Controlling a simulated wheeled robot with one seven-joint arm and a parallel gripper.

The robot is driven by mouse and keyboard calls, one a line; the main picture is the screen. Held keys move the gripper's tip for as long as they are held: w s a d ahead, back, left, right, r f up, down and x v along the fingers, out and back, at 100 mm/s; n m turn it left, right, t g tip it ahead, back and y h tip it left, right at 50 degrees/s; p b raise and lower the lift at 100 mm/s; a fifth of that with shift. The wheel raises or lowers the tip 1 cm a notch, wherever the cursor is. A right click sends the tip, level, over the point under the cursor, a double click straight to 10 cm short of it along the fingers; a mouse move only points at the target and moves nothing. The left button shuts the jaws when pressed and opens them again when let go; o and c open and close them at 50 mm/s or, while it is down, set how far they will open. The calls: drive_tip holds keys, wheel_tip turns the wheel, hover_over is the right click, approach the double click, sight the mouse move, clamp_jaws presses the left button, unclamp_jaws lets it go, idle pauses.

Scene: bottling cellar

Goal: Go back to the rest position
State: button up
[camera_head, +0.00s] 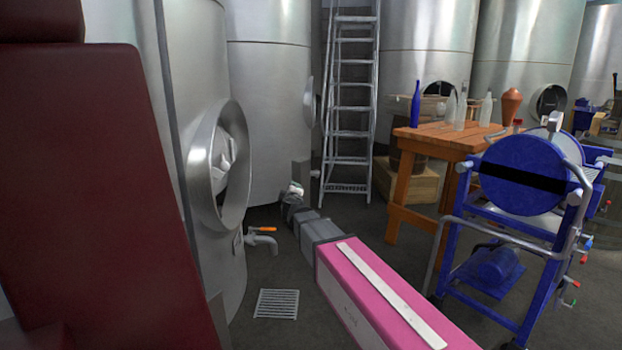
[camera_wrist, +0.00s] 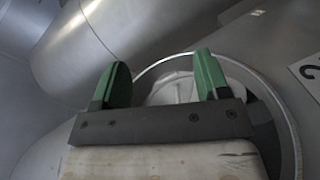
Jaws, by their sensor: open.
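My gripper (camera_wrist: 158,70) shows in the wrist view, with its two green fingers wide apart and nothing between them. Behind the fingers is a round metal rim (camera_wrist: 292,130) on a steel surface, with a pale inside. I cannot tell how far off it is.
A steel tank (camera_head: 185,90) with a round hatch (camera_head: 243,165) stands at the left. A pink box-shaped body (camera_head: 350,290) with grey parts lies in the middle. A ladder (camera_head: 352,110), a wooden table (camera_head: 440,135) with bottles and a blue machine (camera_head: 525,170) stand beyond. Floor shows around the grate (camera_head: 276,304).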

drive_tip(key=s+d+f+m+g+h, duration=0.3)
drive_tip(key=s+d+f+m+g, duration=0.15)
drive_tip(key=d+f, duration=0.5)
drive_tip(key=s+d+f+m+g+h, duration=0.35)
drive_tip(key=d+f+m, duration=0.2)
drive_tip(key=d, duration=0.65)
drive_tip(key=s+d+f+m+g+y, duration=0.2)
drive_tip(key=s+f, duration=0.4)
drive_tip(key=s, duration=0.4)
drive_tip(key=s+d+f+m+g+y, duration=0.2)
drive_tip(key=s+d+f+g, duration=0.3)
drive_tip(key=s, duration=0.5)
wheel_tip(320, 180, down, 2)
drive_tip(key=shift+d+f+m+g, duration=0.1)
drive_tip(key=shift+d+m+g, duration=0.25)
drive_tip(key=shift+g, duration=0.35)
